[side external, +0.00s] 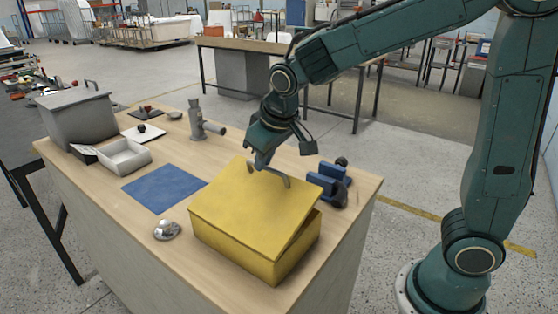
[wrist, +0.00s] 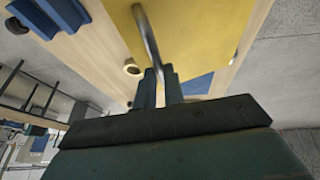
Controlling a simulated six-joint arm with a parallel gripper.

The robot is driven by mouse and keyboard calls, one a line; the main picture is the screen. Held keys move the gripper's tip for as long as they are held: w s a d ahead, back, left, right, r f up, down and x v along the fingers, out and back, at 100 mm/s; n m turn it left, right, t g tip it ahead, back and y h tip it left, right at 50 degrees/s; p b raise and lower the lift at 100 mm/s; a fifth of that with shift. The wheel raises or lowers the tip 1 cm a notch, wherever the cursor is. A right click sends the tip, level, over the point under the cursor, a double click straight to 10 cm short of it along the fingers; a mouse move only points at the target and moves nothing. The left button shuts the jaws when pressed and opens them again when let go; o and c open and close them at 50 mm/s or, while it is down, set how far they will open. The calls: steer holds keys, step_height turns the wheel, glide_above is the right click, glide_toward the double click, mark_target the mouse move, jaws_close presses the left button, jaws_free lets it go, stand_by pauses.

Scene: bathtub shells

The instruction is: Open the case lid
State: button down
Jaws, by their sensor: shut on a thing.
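The yellow case (side external: 232,248) stands on the wooden workbench near its front right. Its flat yellow lid (side external: 240,205) sits slightly tilted, with the side by the handle a little raised and a narrow wedge of gap at the right. A grey bar handle (side external: 280,178) is on the lid's far side; the handle also shows in the wrist view (wrist: 147,35). My gripper (side external: 262,165) reaches down at the handle from above and is shut on it. In the wrist view my gripper's fingers (wrist: 161,82) close around the handle's lower end. The case's inside is hidden.
Blue blocks (side external: 328,180) with a dark round part stand close right of the case. A shiny metal object (side external: 167,230) lies to its left, beside a blue mat (side external: 163,188). A grey upright fixture (side external: 198,122), white tray (side external: 124,156) and grey box (side external: 77,118) stand farther back.

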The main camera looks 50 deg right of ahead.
steer(key=shift+a+r, duration=0.15)
steer(key=shift+a, duration=0.05)
steer(key=shift+a+r+n+h, duration=0.2)
steer(key=shift+a+r+h, duration=0.25)
steer(key=shift+h, duration=0.35)
steer(key=shift+a+r+n+h, duration=0.2)
steer(key=shift+a+r+h, duration=0.2)
steer(key=shift+h, duration=0.4)
steer(key=a+r+h, duration=0.1)
steer(key=a+h, duration=0.1)
steer(key=a, duration=1.5)
steer(key=shift+r+n+h, duration=0.3)
steer(key=shift+r, duration=0.1)
steer(key=shift+d, duration=0.1)
steer(key=c, duration=1.7)
jaws_free()
steer(key=shift+o, duration=1)
steer(key=shift+r, duration=0.1)
